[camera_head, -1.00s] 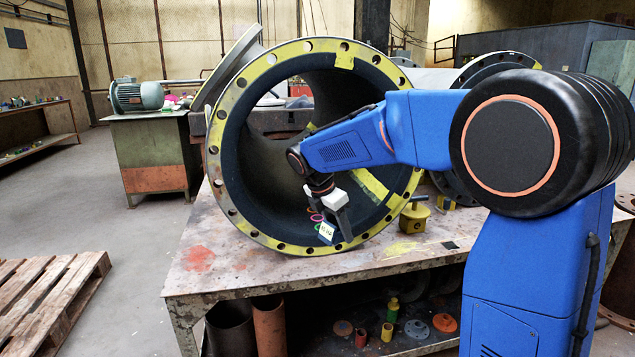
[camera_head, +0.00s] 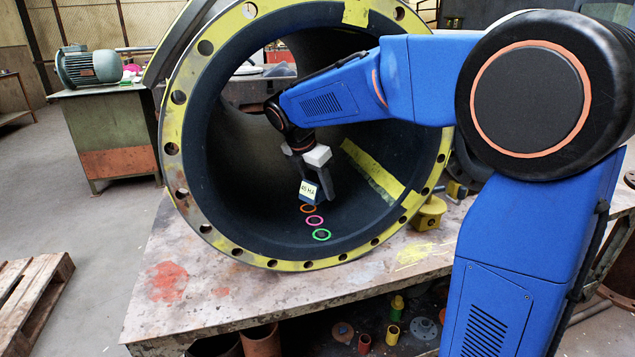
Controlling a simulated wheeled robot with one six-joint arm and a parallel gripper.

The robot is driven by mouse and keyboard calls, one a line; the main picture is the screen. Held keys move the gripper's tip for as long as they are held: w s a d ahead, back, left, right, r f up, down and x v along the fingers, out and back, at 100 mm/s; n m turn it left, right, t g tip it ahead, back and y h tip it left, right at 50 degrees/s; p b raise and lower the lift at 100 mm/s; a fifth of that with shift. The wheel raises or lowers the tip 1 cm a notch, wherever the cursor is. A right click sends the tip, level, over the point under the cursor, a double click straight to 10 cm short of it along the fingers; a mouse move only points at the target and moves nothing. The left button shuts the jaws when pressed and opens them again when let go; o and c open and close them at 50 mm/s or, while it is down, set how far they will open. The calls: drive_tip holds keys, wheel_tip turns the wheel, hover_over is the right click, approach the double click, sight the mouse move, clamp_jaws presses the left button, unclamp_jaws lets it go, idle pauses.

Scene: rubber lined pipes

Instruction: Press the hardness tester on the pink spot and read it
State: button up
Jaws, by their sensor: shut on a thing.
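The hardness tester (camera_head: 309,191) is a small blue block with a pale label that seems to read "65 HA". My gripper (camera_head: 311,176) is shut on it inside the large rubber-lined pipe (camera_head: 212,160). Below it on the dark lining lie ring marks in a row: orange (camera_head: 308,208), pink (camera_head: 314,220) and green (camera_head: 322,234). The pink spot is the middle ring and is uncovered. The tester is just above and behind the orange ring in the picture. I cannot tell whether its foot touches the lining.
The pipe's yellow flange (camera_head: 172,130) with bolt holes surrounds the opening, close to my arm. A yellow tape strip (camera_head: 372,172) lies on the lining at right. A yellow valve-like part (camera_head: 428,213) stands on the worn workbench (camera_head: 215,292), whose front left is clear.

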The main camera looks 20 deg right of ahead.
drive_tip(key=shift+f, duration=2.55)
drive_tip(key=shift+f, duration=0.7)
idle(0.5)
drive_tip(key=shift+r, duration=3.55)
